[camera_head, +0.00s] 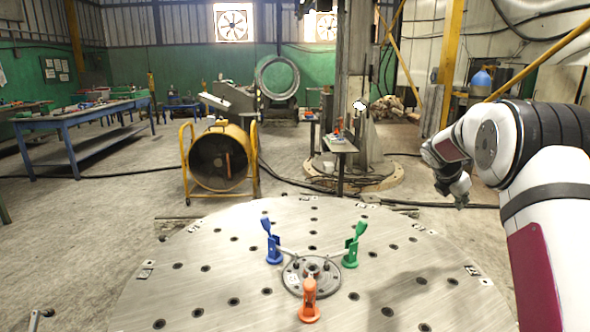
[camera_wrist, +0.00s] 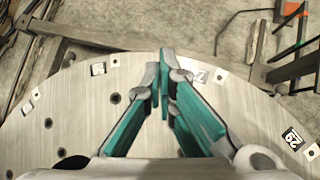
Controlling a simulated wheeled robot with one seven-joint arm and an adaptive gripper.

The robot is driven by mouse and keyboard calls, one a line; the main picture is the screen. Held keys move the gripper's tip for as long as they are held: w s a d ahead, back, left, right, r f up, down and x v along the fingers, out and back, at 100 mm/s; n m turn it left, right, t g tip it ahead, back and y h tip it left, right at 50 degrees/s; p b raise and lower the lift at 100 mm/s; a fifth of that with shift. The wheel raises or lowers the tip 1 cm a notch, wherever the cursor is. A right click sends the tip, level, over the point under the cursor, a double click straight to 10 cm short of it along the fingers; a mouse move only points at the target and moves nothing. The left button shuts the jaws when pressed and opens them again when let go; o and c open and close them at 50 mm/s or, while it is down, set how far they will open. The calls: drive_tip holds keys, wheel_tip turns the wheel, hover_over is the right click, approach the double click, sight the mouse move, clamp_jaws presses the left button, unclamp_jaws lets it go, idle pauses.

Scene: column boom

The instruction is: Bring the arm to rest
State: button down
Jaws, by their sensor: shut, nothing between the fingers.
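My gripper (camera_head: 460,200) hangs at the end of my bent white, black and dark red arm at the right of the head view, above the far right side of the round metal table (camera_head: 220,275). In the wrist view, its two teal fingers (camera_wrist: 163,60) meet at the tips, shut with nothing between them. Below them is the table's rim area (camera_wrist: 75,100) with holes and small number tags.
A small stand (camera_head: 340,146) and a column rise beyond the table. A yellow-framed drum fan (camera_head: 219,160) stands behind left.

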drive_tip(key=s+a+r+m+y+p, duration=0.1)
drive_tip(key=s+a+r+m+p, duration=0.1)
drive_tip(key=s+a+r+m, duration=0.45)
drive_tip(key=s+a+r+m+y+p, duration=0.1)
drive_tip(key=s+a+r, duration=0.4)
drive_tip(key=s, duration=0.5)
drive_tip(key=s+a+r+m+y+p, duration=0.1)
drive_tip(key=s+a+r+m+p, duration=0.2)
drive_tip(key=s+r, duration=0.45)
drive_tip(key=s+a+m+y+p, duration=0.1)
drive_tip(key=s+a+m, duration=0.2)
drive_tip(key=s, duration=0.7)
drive_tip(key=s+a+f+m+y+p, duration=0.1)
drive_tip(key=s+a+m, duration=0.3)
drive_tip(key=s, duration=0.7)
drive_tip(key=s+a+m+y+p, duration=0.2)
drive_tip(key=s+a+m, duration=0.2)
drive_tip(key=s+a, duration=0.3)
drive_tip(key=s, duration=0.3)
drive_tip(key=shift+s+f, duration=0.2)
drive_tip(key=shift+f, duration=0.1)
